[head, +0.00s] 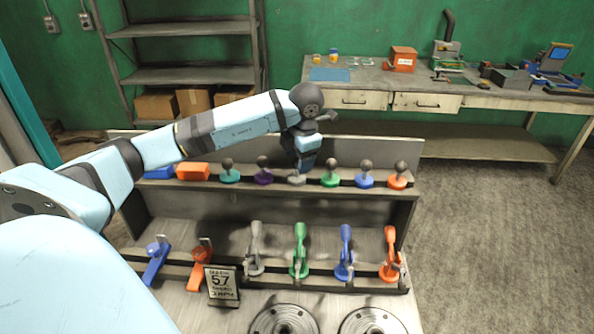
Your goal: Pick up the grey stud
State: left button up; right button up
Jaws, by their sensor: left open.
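The grey stud (296,180) stands in the upper row on the rack's shelf, between the purple stud (263,175) and the green stud (331,177). Only its pale grey base shows clearly; its top is hidden behind my left gripper. My left gripper (303,168) points down right at the grey stud. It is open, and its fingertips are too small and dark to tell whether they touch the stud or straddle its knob. My right gripper is out of view.
A teal stud (229,173), a blue stud (364,179) and an orange stud (398,180) share the row. Orange (193,171) and blue blocks sit at its left end. Coloured levers, including a green one (300,252), stand on the lower level in front, beside a sign (222,285).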

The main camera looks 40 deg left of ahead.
pick_arm(q)
jog(key=shift+a+f, duration=0.15)
jog(key=shift+f, duration=0.4)
jog(key=shift+a+f, duration=0.15)
jog(key=shift+f, duration=0.6)
jog(key=shift+c, duration=1.1)
jog(key=c, duration=0.8)
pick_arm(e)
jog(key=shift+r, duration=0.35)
pick_arm(q)
jog(key=shift+r, duration=0.1)
